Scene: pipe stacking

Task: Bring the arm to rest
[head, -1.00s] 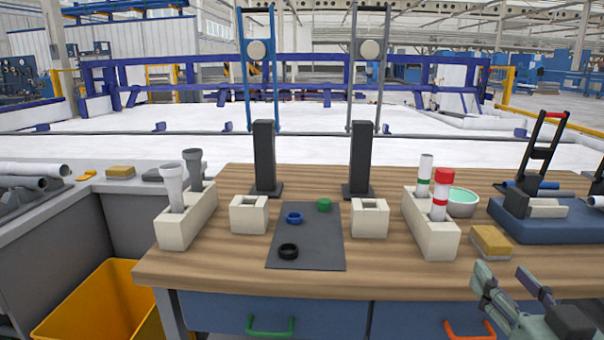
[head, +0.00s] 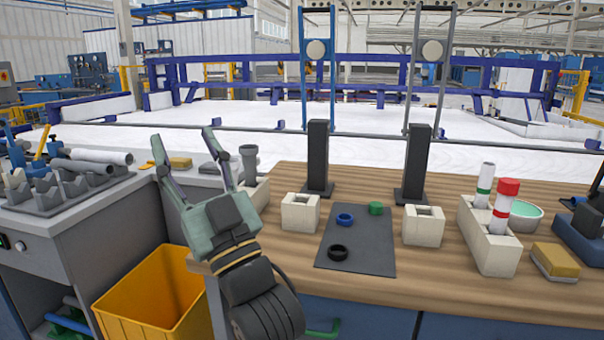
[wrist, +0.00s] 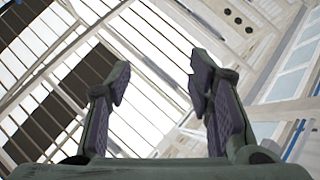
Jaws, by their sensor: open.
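My gripper (head: 190,162) is raised at the left front of the wooden workbench (head: 450,275), its fingers pointing up and apart. It is open and empty. In the wrist view my gripper (wrist: 155,85) shows both fingers spread, with only the hall's roof and beams beyond them. My gripper and wrist hide most of the left cream pipe holder (head: 262,192) and part of the grey pipe (head: 250,160) in it.
A yellow bin (head: 150,300) stands on the floor left of the bench, below my gripper. A grey side counter (head: 75,220) bears a pipe rack. On the bench are a dark mat (head: 365,255) with rings, two cream blocks, two dark posts and the right pipe holder (head: 490,240).

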